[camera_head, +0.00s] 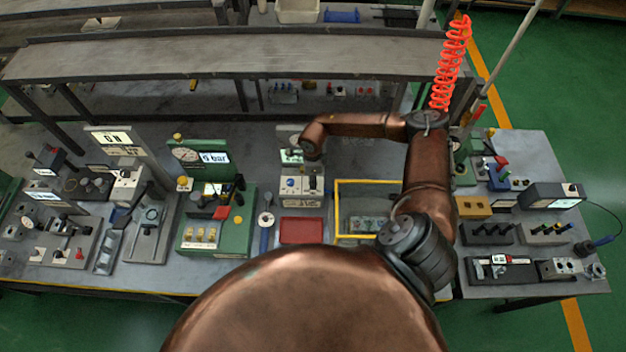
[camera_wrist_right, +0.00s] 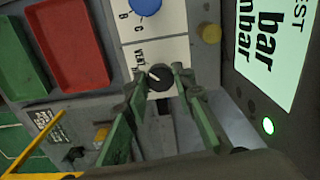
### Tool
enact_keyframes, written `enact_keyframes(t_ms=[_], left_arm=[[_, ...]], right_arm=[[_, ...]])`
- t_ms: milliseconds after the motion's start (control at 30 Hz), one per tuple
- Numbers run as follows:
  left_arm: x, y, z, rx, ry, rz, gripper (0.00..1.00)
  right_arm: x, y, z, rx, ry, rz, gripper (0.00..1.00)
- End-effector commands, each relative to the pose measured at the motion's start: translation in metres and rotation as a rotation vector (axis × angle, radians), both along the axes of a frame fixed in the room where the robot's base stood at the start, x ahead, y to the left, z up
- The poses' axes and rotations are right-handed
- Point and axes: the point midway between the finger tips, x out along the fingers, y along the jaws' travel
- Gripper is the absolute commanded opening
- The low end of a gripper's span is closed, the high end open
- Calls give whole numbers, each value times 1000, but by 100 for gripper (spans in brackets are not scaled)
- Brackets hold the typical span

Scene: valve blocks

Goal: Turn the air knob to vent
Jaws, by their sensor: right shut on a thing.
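The air knob (camera_wrist_right: 160,77) is a small round black knob with a white pointer mark, seen in the right wrist view on a white label plate (camera_wrist_right: 166,50). Lettering that seems to read VENT, turned on its side, is printed beside it. My right gripper (camera_wrist_right: 156,87) has its two green-padded fingers on either side of the knob and is shut on it. The pointer slants towards the upper left of that view. In the head view my right arm reaches over the panel (camera_head: 289,193), and the fingertips are hard to make out. My left gripper is not in view.
A blue knob (camera_wrist_right: 146,5) sits on the same plate, close to the gripper. A lit display (camera_wrist_right: 270,45) showing bar units and a yellow knob (camera_wrist_right: 210,33) are to the right.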

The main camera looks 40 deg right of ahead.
Motion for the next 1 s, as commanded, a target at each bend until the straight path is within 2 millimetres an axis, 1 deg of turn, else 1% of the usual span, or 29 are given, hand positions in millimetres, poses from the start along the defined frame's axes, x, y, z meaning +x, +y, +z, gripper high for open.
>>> enact_keyframes(t_ms=[167,200,433,667,767,867,967,1000], left_arm=[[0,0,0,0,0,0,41],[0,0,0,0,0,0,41],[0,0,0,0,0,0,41],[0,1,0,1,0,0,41],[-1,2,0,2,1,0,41],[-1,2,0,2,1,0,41],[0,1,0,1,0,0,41],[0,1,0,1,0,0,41]], right_arm=[[-2,0,-1,0,4,-2,0],[-2,0,-1,0,4,-2,26],[-1,0,0,0,2,0,41],[0,0,0,1,1,0,41],[0,0,3,1,-1,0,41],[1,-1,14,0,-1,-1,41],[1,-1,32,-1,-2,0,41],[1,-1,41,-1,-3,1,41]])
